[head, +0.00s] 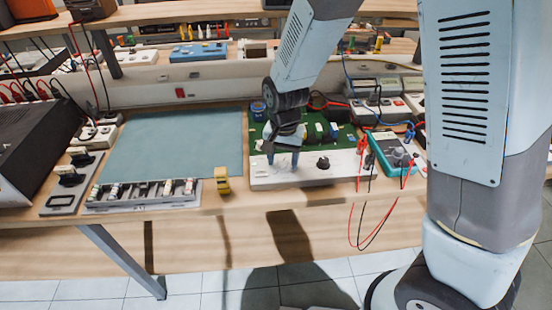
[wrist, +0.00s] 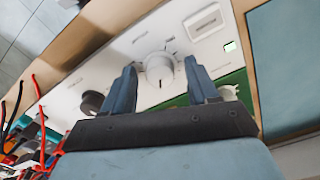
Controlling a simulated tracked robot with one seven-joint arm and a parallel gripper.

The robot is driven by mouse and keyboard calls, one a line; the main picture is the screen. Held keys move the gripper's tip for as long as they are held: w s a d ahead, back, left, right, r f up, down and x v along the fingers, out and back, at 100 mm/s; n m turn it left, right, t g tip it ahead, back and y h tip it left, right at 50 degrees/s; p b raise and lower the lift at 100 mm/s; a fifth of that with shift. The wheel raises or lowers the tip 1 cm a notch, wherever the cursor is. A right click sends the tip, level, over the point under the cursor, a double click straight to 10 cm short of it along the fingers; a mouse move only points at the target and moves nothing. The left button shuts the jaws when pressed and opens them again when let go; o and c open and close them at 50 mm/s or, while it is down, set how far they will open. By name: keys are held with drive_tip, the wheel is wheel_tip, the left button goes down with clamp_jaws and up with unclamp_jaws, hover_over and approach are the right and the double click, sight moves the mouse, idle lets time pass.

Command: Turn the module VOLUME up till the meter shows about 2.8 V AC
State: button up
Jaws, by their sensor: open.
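The module has a white front panel (head: 340,172) with a green circuit board (head: 345,137) behind it, on the near edge of the bench. My gripper (head: 283,160) is open and points down over the panel's left part. In the wrist view a white round knob (wrist: 159,68) with a dark pointer mark sits between my two open fingers (wrist: 159,76), with a visible gap on each side. A dark knob (wrist: 92,102) stands beside it, also seen in the head view (head: 323,163). The labels are too small to read. The teal meter (head: 395,155) lies right of the module; its reading is not legible.
Red and black leads (head: 372,225) hang from the meter over the bench edge. A blue-grey mat (head: 170,145) lies left of the module. A small yellow object (head: 222,180) and a parts rack (head: 143,193) stand near the front edge. A blue spool (head: 257,112) is behind the module.

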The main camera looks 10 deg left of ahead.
sight(283, 161)
wheel_tip(283, 161, up, 14)
drive_tip(key=shift+f, duration=0.15)
idle(0.6)
wheel_tip(283, 161, down, 14)
drive_tip(key=n, duration=0.4)
drive_tip(key=shift+w+n, duration=0.15)
drive_tip(key=shift+n, duration=0.25)
idle(0.5)
